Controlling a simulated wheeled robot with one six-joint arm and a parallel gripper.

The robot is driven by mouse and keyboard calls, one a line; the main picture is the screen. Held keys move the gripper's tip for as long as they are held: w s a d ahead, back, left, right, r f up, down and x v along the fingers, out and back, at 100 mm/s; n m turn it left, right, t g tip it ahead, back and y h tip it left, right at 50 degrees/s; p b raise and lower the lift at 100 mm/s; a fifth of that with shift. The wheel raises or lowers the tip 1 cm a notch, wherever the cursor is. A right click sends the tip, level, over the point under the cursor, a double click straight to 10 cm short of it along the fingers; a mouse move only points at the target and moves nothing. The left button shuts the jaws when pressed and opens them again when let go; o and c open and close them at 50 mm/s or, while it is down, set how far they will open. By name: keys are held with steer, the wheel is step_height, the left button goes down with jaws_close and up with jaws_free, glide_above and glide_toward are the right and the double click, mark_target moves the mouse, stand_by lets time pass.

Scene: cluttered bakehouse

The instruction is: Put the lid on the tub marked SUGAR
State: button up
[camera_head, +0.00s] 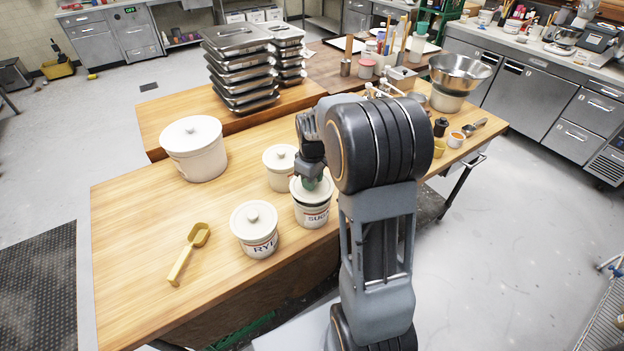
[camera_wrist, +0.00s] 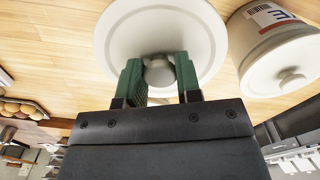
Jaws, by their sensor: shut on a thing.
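The tub marked SUGAR (camera_head: 315,219) stands on the wooden table, its label partly hidden by my arm. A round white lid (camera_head: 300,196) is over its mouth; I cannot tell if it is fully seated. My gripper (camera_head: 312,182) is above the tub, its fingertips at the lid. In the wrist view my gripper's green fingers (camera_wrist: 160,76) are shut on the knob (camera_wrist: 158,70) of the lid (camera_wrist: 122,32), one on each side. The tub's body is hidden beneath the lid in the wrist view.
A lidded tub marked RYE (camera_head: 258,245) stands to the left, a lidded tub (camera_head: 280,176) behind, and a larger lidded tub (camera_head: 196,160) further left. A yellow scoop (camera_head: 185,256) lies near the front. Metal pans (camera_head: 243,80) are stacked behind.

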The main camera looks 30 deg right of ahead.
steer(key=shift+f+b, duration=0.85)
steer(key=shift+f, duration=0.25)
steer(key=o, duration=1.3)
steer(key=shift+r, duration=0.2)
steer(key=shift+r+p, duration=3)
steer(key=shift+r, duration=0.85)
